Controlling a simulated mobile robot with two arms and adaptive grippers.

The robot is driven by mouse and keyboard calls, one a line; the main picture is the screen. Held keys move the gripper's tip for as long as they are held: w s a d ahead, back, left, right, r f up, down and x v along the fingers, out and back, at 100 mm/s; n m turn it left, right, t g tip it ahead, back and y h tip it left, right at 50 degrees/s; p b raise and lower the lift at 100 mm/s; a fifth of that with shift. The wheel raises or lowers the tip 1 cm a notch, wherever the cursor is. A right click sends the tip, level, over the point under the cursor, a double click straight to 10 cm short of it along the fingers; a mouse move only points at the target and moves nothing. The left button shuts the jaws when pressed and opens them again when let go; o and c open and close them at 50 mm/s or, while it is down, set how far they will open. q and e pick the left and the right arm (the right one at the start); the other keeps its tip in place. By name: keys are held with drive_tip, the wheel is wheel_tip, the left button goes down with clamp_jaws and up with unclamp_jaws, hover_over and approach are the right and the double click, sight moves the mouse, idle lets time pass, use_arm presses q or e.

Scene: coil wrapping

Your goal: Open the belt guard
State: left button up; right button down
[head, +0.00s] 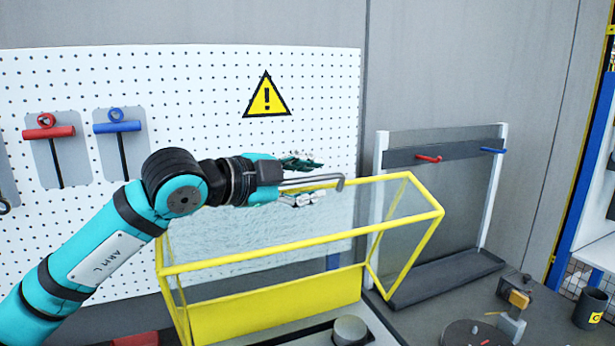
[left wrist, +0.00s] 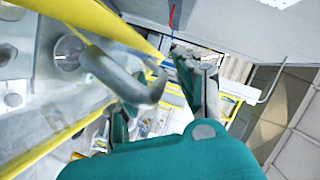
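The belt guard (head: 270,254) is a clear box with a yellow frame, standing on the bench in the head view. Its yellow edge (left wrist: 95,18) runs across the upper left of the left wrist view. My left gripper (head: 304,181) is above the guard, its fingers spread apart. A grey bent bar (head: 325,184) appears between the fingers in the head view; I see no finger closed on it. In the left wrist view a blurred grey bent bar (left wrist: 125,78) lies close to the left finger of my gripper (left wrist: 160,100). My right gripper is out of view.
A white pegboard (head: 215,85) with red-handled (head: 48,131) and blue-handled (head: 117,127) tools stands behind. A rack with a dark panel (head: 440,148) stands right of the guard. A dark cup (head: 590,308) and a small fixture (head: 512,310) are at the lower right.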

use_arm(q)
clamp_jaws()
idle(0.3)
drive_tip(key=shift+w+a+r, duration=0.15)
drive_tip(key=shift+w+r, duration=0.15)
drive_tip(key=shift+r, duration=0.05)
drive_tip(key=w+a+r+n+g+p, duration=0.1)
drive_tip(key=w+a+r+p, duration=0.1)
drive_tip(key=w, duration=0.4)
drive_tip(key=shift+a+n+p, duration=0.2)
drive_tip(key=shift+n+p, duration=0.2)
drive_tip(key=shift+p, duration=0.45)
drive_tip(key=shift+r, duration=0.1)
